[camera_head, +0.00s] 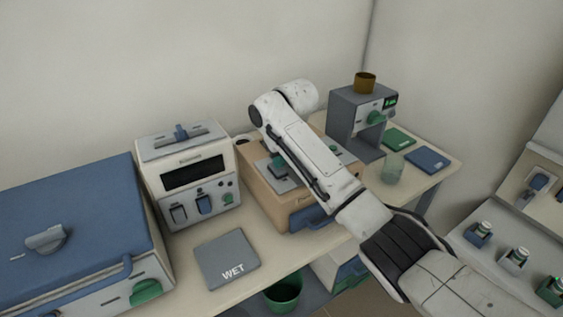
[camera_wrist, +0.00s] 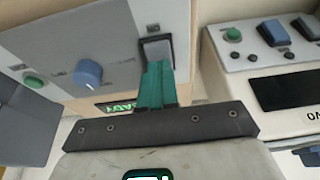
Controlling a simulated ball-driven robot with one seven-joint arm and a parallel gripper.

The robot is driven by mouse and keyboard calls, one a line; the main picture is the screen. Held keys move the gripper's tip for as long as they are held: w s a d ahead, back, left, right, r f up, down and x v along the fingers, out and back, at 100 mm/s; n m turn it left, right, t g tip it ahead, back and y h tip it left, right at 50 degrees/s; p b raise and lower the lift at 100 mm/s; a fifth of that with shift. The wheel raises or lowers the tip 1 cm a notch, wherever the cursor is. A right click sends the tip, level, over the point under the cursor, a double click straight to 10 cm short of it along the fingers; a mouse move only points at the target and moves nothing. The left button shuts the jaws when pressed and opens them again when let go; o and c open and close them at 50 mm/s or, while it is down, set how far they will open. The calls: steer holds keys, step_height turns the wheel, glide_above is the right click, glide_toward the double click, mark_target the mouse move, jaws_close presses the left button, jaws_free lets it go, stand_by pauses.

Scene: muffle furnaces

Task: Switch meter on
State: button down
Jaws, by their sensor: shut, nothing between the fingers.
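I take this for the meter. The display's text is partly hidden by my gripper. My gripper (camera_wrist: 158,66) has teal fingers, shut together and empty. Their tips overlap the near edge of the rocker; whether they press on it I cannot tell. In the head view my arm covers much of the tan box with a grey top (camera_head: 262,190), and the gripper is largely hidden there.
A blue-lidded furnace (camera_head: 70,215) is at the left.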

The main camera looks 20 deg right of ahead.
mark_target(280, 171)
stand_by(0.3)
step_height(280, 171, up, 4)
steer(key=p, duration=0.4)
steer(key=shift+s+r, duration=0.1)
steer(key=shift+s, duration=0.05)
steer(key=s+b+v, duration=0.1)
steer(key=s+v, duration=0.1)
steer(key=v, duration=0.7)
steer(key=shift+d, duration=0.3)
